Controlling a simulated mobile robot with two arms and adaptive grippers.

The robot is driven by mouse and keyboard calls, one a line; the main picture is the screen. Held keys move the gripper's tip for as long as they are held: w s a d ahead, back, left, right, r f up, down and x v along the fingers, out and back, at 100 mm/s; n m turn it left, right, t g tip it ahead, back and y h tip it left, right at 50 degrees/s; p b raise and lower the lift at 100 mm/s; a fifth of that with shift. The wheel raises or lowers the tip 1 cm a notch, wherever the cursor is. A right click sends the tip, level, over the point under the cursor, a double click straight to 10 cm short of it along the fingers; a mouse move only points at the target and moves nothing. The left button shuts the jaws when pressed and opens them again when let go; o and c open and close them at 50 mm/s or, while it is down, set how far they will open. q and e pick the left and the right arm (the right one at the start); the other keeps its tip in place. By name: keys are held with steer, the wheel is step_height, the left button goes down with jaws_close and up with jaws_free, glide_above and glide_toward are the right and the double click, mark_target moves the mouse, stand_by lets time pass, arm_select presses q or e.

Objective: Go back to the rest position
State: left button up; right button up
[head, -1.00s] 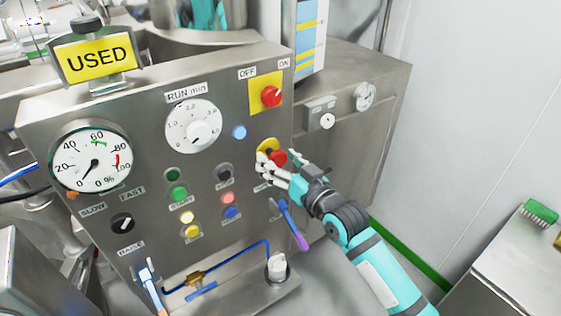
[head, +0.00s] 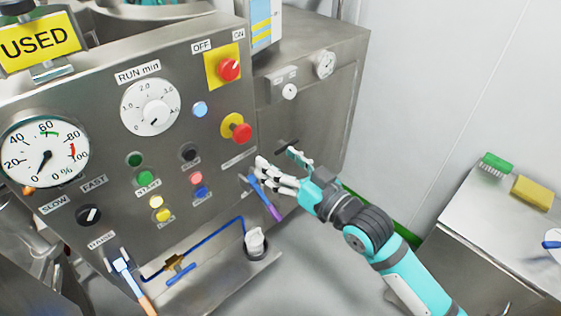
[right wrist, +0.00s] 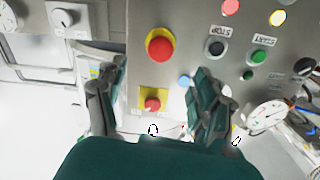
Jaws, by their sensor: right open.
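My right gripper (head: 274,169) is open and empty in front of the lower right part of the steel control panel (head: 110,70), below the red emergency button (head: 240,131) on its yellow base. In the right wrist view its two fingers (right wrist: 160,95) stand wide apart with nothing between them but the panel behind, upside down. The red emergency button shows there too (right wrist: 160,45), beyond the fingertips. A blue and purple handle (head: 262,195) is close beside the gripper in the head view; I cannot tell whether they touch. My left gripper does not show.
The panel carries a dial gauge (head: 45,152), a timer knob (head: 150,106), a red switch (head: 228,69) and several coloured buttons. A steel bench (head: 490,240) with a green brush (head: 496,164) and yellow sponge (head: 533,192) stands at right. Floor between is clear.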

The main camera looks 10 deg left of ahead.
stand_by(0.3)
steer(key=w+d+f+m+h+b, duration=0.1)
steer(key=w+d+f+m+h, duration=0.2)
steer(key=f, duration=0.7)
steer(key=w+d+f+h, duration=0.2)
steer(key=d+f, duration=0.2)
steer(key=f, duration=0.5)
steer(key=s+d+f+m+h+b, duration=0.1)
steer(key=s+d+f+h, duration=0.15)
steer(key=f, duration=0.55)
steer(key=s+d+f+m+g+h, duration=0.1)
steer(key=d+f, duration=0.3)
steer(key=f, duration=0.3)
steer(key=s+d+f+h+b, duration=0.15)
steer(key=d+f, duration=0.25)
steer(key=f, duration=0.4)
steer(key=s+d+f+m+g+h, duration=0.1)
steer(key=s+d+f+g+h, duration=0.15)
steer(key=s+d+f, duration=0.7)
steer(key=s+d+f+g+h, duration=0.15)
steer(key=s+f+g, duration=0.25)
steer(key=s+f, duration=1.2)
steer(key=s+d+f+g, duration=0.1)
steer(key=s, duration=0.8)
steer(key=s+d+f+g+b, duration=0.1)
steer(key=s, duration=0.8)
steer(key=shift+d, duration=0.3)
